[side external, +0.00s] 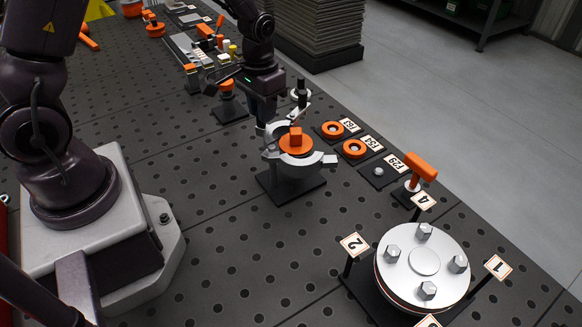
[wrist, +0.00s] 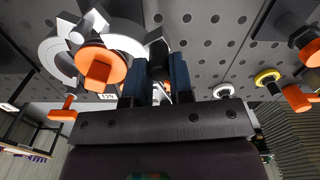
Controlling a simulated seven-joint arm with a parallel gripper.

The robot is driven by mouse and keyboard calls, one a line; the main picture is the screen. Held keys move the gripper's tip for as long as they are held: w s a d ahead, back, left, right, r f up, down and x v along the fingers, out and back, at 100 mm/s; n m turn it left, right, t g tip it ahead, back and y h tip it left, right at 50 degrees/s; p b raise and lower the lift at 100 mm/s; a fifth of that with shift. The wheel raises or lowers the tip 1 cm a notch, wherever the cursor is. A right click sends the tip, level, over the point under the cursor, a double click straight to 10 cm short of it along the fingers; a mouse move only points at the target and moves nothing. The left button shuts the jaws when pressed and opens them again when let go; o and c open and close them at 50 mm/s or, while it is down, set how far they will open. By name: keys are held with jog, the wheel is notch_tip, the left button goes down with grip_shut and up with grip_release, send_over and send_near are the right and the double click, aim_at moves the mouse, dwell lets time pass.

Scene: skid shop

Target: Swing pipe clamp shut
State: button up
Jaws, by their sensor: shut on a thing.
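The pipe clamp (side external: 314,160) is a silver ring around an orange pipe piece with a square block on top (side external: 296,137), on a dark base plate (side external: 283,187). In the wrist view, the clamp's pale curved jaw (wrist: 56,57) and the orange piece (wrist: 98,68) are at upper left. My gripper (side external: 263,122) is low at the clamp's back left side, pointing down. In the wrist view, its two dark blue fingers (wrist: 160,75) are close together around a dark part at the clamp's edge. The exact contact is partly hidden by the fingers.
Orange rings (side external: 333,130) with label cards lie to the right of the clamp. A bolted flange (side external: 425,262) with numbered tags is in front at right. Several fixtures stand behind my gripper.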

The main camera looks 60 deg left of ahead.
aim_at(279, 126)
jog(key=shift+w+d, duration=0.55)
jog(key=shift+d, duration=0.15)
jog(key=shift+w+d+f, duration=0.1)
jog(key=shift+w+d, duration=0.25)
jog(key=shift+w, duration=0.25)
jog(key=shift+w+d, duration=0.15)
jog(key=o, duration=1)
jog(key=shift+w+a, duration=0.1)
jog(key=shift+a, duration=0.1)
jog(key=shift+r, duration=0.2)
